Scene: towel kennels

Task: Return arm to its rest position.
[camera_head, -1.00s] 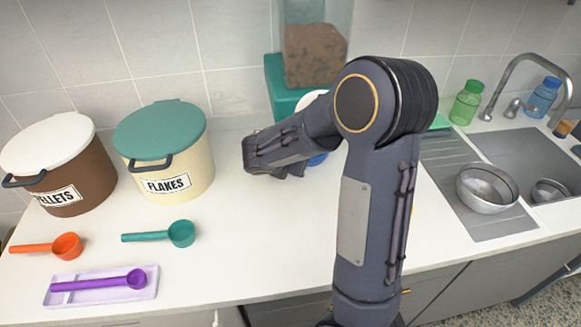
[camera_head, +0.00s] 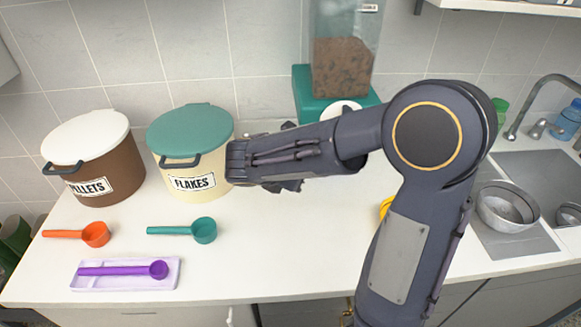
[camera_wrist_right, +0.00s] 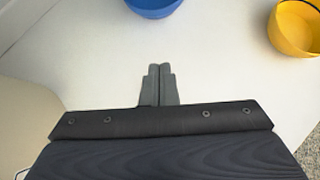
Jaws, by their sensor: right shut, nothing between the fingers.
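My right arm (camera_head: 300,150) rises from the bottom right of the head view and bends at its round joint. Its forearm points left across the counter, with its end in front of the flakes bin (camera_head: 185,130). In the right wrist view my right gripper (camera_wrist_right: 159,68) has its two fingers together with nothing between them. They are above the white counter (camera_wrist_right: 90,55), apart from the bowls. In the head view the fingertips cannot be made out. My left gripper is not in view.
A pellets bin (camera_head: 90,160), orange scoop (camera_head: 95,234), teal scoop (camera_head: 203,230) and purple scoop (camera_head: 157,269) on a tray (camera_head: 110,285) are on the left. A blue bowl (camera_wrist_right: 153,6) and yellow bowl (camera_wrist_right: 295,28) show in the wrist view. A dispenser (camera_head: 342,65) stands behind; the sink is right.

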